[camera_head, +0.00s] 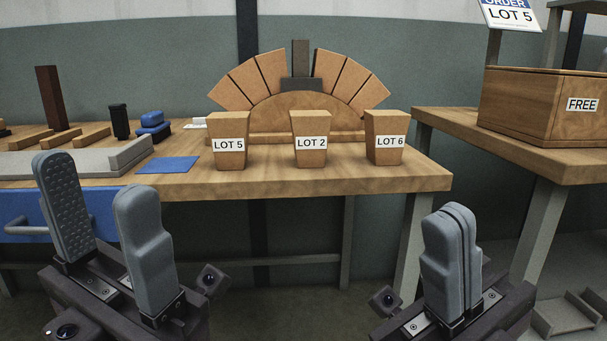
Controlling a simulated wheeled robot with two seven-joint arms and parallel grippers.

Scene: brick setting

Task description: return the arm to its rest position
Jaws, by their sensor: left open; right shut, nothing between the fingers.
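My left gripper (107,232) is in front of the workbench's left part, near a blue drawer front with a handle. Its two grey fingers stand apart with nothing between them. My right gripper (450,252) is in front of the bench's right end, near the gap to the other table. Its two grey fingers are together and hold nothing. Both grippers point upward and appear clear of the bench.
A blue mat (168,165) lies left. A wooden box marked FREE (530,105) stands on the right table.

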